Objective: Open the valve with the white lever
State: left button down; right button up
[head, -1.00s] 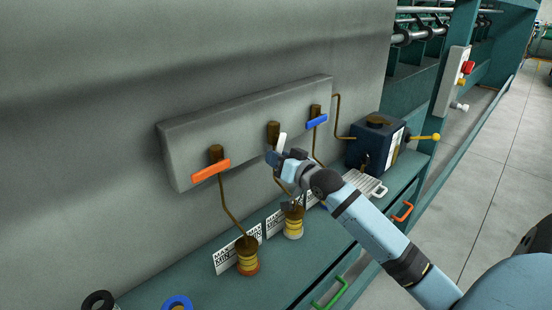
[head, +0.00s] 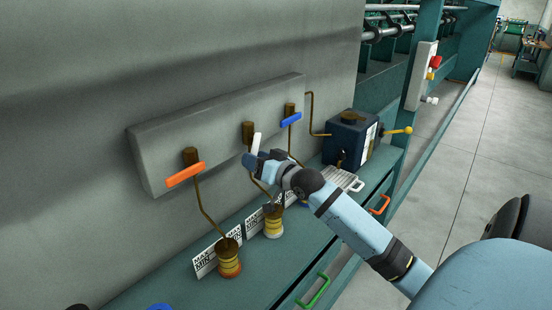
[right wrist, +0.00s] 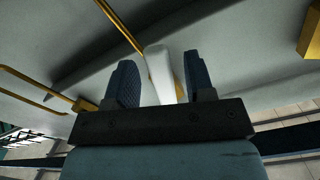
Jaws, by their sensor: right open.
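The white lever (head: 256,143) sits on the middle brown valve (head: 248,130) of the grey wall panel (head: 215,110), tilted slightly off upright. My right gripper (head: 256,161) is open at the lever's lower part and partly hides it. In the right wrist view the white lever (right wrist: 160,74) shows between the two open fingers (right wrist: 164,86), with a gap on each side. I cannot tell how deep it lies between them. My left gripper is not in view.
An orange lever (head: 185,174) is left of the white one, and a blue lever (head: 290,119) is right. Brown pipes run down to yellow-banded fittings (head: 229,260) on the green ledge (head: 190,275). A dark box (head: 347,138) stands at right.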

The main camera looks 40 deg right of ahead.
jog(key=s+d+b, duration=0.1)
jog(key=s+b, duration=0.1)
jog(key=s, duration=1)
jog(key=shift+s, duration=0.25)
jog(key=s+a+f+n+g, duration=0.1)
jog(key=s+a+f+g, duration=0.35)
jog(key=f, duration=0.35)
jog(key=s+a+f+n+g, duration=0.1)
jog(key=s+a+f+g, duration=0.2)
jog(key=a+f, duration=0.4)
jog(key=s+a+f+n+g+h, duration=0.1)
jog(key=s+a+f+g, duration=0.25)
jog(key=s+a, duration=0.2)
jog(key=s+a+f+n+g, duration=0.2)
jog(key=s+a+f+g, duration=0.15)
jog(key=s, duration=0.35)
jog(key=w+a+f+t+y+p, duration=0.3)
jog(key=w+a+f+t, duration=0.3)
jog(key=f, duration=0.4)
jog(key=shift+a+n+t+p, duration=0.25)
jog(key=shift+n+t+p, duration=0.2)
jog(key=shift+t, duration=0.3)
jog(key=shift+w, duration=0.1)
